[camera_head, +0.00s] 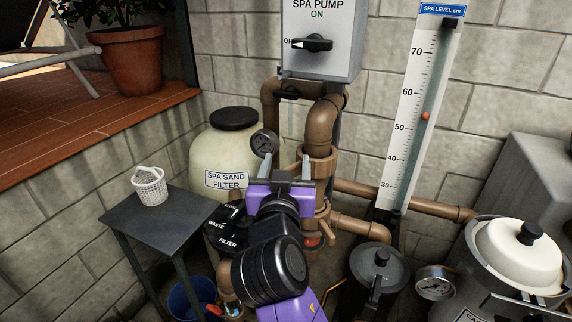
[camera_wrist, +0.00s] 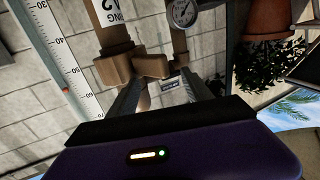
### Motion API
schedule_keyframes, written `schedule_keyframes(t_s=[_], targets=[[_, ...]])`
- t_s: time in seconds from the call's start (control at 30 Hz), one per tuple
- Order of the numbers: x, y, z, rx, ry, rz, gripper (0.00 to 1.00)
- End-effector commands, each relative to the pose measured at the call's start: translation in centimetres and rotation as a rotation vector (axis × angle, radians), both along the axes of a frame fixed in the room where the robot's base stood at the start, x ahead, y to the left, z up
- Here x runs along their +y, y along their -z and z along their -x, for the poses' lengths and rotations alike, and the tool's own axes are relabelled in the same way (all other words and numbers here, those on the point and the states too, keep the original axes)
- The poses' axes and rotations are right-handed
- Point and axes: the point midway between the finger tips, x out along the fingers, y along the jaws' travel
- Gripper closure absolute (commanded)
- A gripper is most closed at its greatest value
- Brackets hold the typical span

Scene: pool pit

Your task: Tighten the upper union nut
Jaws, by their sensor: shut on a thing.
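The upper union nut (camera_head: 319,160) is a brown ribbed collar on the vertical pipe right of the sand filter. My gripper (camera_head: 292,165) is at its left front side, with its fingers pointing up and away from the head camera. In the wrist view, brown fittings with projecting lugs (camera_wrist: 152,66) show just beyond my gripper (camera_wrist: 160,92). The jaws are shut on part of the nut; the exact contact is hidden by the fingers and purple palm. How tight the nut is cannot be told.
A gauge (camera_head: 265,143) and the spa sand filter (camera_head: 208,161) stand close on the left. The spa pump box (camera_head: 322,45) hangs above. The level scale (camera_head: 415,110) stands right. A small table (camera_head: 165,225) holds a white basket (camera_head: 150,187). Pipes (camera_head: 365,228) run right.

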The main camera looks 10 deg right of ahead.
Motion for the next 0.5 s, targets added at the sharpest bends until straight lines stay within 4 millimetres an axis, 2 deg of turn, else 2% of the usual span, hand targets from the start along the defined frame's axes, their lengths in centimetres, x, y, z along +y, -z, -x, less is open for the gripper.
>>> schedule_keyframes(t_s=[0.03,0.5], targets=[[-0.39,-1.02,-0.62,-0.022,-0.002,-0.001,0.65],[-0.13,-0.82,-0.41,-0.02,-0.005,0.001,0.65]])
